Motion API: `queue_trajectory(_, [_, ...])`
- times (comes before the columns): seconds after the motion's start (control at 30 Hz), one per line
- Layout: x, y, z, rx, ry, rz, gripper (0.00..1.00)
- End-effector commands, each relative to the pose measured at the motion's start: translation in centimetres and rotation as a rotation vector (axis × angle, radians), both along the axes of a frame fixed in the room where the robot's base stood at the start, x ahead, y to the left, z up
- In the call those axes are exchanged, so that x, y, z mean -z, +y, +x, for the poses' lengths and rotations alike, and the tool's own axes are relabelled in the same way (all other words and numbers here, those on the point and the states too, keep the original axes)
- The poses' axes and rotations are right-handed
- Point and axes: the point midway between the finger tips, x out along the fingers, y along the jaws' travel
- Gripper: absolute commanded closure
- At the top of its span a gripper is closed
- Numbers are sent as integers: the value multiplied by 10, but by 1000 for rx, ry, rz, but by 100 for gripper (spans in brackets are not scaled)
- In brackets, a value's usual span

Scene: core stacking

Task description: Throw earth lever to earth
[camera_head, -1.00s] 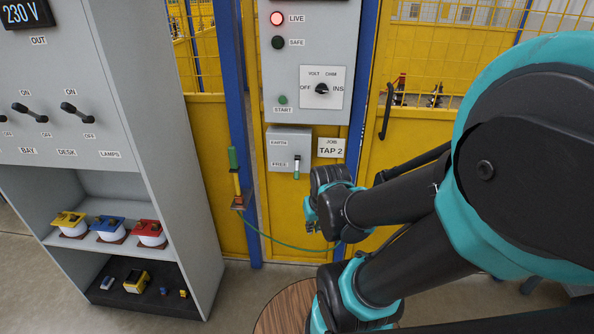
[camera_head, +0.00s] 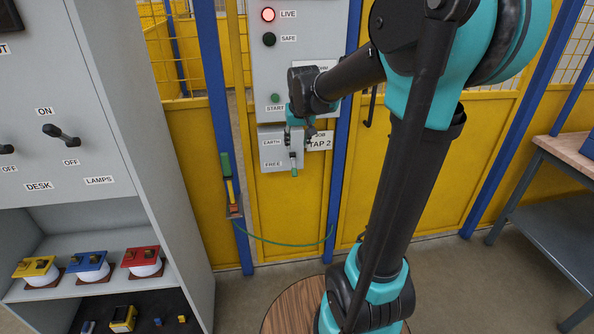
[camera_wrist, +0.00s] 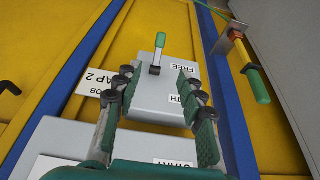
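The earth lever (camera_head: 294,166) is on a grey box (camera_head: 268,157) labelled EARTH above and FREE below. Its green-tipped handle hangs down toward FREE. In the wrist view the lever (camera_wrist: 160,43) shows upside down, its green grip beyond my fingertips, by the FREE label. My gripper (camera_head: 297,140) is in front of the upper part of the box and partly covers it. In the wrist view my gripper (camera_wrist: 160,80) is open, its two fingers apart with the box (camera_wrist: 165,95) behind them and nothing between them.
The panel above has a lit red LIVE lamp (camera_head: 268,14), a dark SAFE lamp (camera_head: 269,39) and a START button (camera_head: 275,98). A JOB TAP 2 sign (camera_head: 320,143) is beside the box. A green-and-yellow rod (camera_head: 228,180) with a green cable hangs left. A grey cabinet (camera_head: 100,110) stands left.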

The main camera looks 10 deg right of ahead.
Motion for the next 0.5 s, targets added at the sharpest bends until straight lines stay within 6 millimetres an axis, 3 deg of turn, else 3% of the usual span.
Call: queue_trajectory(0.5, [73,0,30,0,0,0,60])
